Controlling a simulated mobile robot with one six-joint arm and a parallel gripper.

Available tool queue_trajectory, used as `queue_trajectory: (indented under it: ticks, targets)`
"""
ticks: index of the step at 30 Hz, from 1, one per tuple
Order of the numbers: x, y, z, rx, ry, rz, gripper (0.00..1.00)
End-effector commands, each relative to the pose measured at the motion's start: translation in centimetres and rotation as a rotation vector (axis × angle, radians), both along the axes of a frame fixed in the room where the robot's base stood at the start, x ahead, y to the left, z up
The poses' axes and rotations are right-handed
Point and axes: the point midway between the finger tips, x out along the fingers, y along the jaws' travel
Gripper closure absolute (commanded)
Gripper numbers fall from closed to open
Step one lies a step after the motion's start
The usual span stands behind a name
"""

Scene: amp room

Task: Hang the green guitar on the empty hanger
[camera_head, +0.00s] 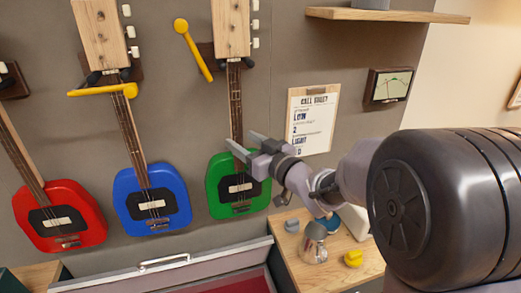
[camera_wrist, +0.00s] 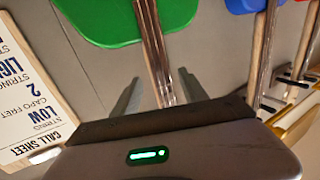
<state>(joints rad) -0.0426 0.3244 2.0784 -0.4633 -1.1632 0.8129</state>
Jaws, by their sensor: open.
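The green guitar (camera_head: 220,180) is upright against the wall, at the right of a row of guitars. Its headstock (camera_head: 231,28) is in front of a hanger with a brown wall plate (camera_head: 206,49) and dark prongs near the top of the neck. My gripper (camera_head: 242,142) is open at the lower neck, just above the green body. In the wrist view, the neck (camera_wrist: 152,40) runs between the open fingers (camera_wrist: 157,92), with the green body (camera_wrist: 105,20) at the top. I cannot tell whether the fingers touch the neck. No empty hanger shows clearly.
A blue guitar (camera_head: 130,185) with a yellow bar (camera_head: 102,90) across its neck and a red guitar (camera_head: 75,203) hang to the left. A yellow mallet-shaped thing (camera_head: 193,50) is beside the green guitar's headstock. A call sheet (camera_head: 312,117) is on the wall. A wooden cabinet (camera_head: 300,272) stands below.

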Motion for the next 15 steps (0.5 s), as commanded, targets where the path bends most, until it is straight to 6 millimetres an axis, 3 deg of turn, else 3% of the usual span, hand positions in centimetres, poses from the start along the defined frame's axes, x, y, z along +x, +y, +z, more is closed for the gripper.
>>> queue_trajectory:
  ticks: [9, 15]
  targets:
    - [-8.0, -6.5, 0.4, 0.001, -0.002, -0.006, 0.49]
    - [-11.4, -9.3, 0.4, 0.001, -0.004, -0.004, 0.49]
